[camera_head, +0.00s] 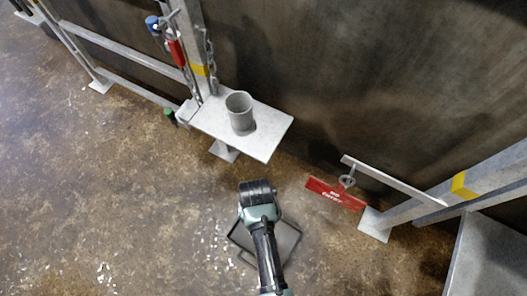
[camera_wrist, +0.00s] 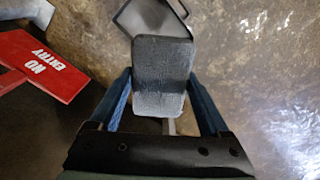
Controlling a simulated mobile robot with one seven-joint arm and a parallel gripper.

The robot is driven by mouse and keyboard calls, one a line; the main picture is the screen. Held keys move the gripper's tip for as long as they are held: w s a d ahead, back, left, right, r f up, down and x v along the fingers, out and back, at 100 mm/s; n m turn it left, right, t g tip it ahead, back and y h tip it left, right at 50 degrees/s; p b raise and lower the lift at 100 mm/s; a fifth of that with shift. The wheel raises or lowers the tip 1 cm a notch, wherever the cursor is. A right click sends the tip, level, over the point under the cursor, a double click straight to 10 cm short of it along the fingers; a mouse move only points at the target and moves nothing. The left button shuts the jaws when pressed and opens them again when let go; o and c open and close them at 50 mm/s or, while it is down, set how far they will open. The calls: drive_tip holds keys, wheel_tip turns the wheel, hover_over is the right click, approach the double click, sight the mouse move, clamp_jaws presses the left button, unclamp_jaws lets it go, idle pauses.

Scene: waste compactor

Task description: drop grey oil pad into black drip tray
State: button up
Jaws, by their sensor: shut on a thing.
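The grey oil pad (camera_wrist: 163,75) is a flat, rounded rectangle in the wrist view. My gripper (camera_wrist: 163,97) is shut on it, with a blue finger on each side of the pad. The black drip tray (camera_wrist: 128,18) shows partly behind the pad at the top of the wrist view. In the head view the black drip tray (camera_head: 288,238) lies on the floor, partly covered by my arm. The pad is hidden in the head view. I cannot tell the pad's height above the tray.
A red "NO ENTRY" sign (camera_head: 335,194) hangs from a rail right of the tray; it also shows in the wrist view (camera_wrist: 48,68). A grey shelf (camera_head: 268,141) with a grey cup (camera_head: 240,112) stands behind the tray. The floor at left is open.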

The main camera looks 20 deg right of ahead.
drive_tip(key=s+d+f+b, duration=0.1)
drive_tip(key=f+b, duration=1.3)
drive_tip(key=f, duration=0.1)
drive_tip(key=s+d+f+m+b, duration=0.1)
drive_tip(key=d+f+b, duration=0.1)
drive_tip(key=f+b, duration=1.2)
drive_tip(key=shift+d+f+b, duration=0.2)
drive_tip(key=shift+f+b, duration=0.1)
drive_tip(key=shift+f, duration=0.2)
drive_tip(key=shift+s, duration=0.1)
drive_tip(key=o, duration=1.2)
drive_tip(key=shift+c, duration=0.2)
drive_tip(key=shift+r, duration=0.2)
wheel_tip(320, 180, up, 13)
drive_tip(key=p, duration=0.9)
drive_tip(key=shift+f+p, duration=0.15)
drive_tip(key=shift+p, duration=0.25)
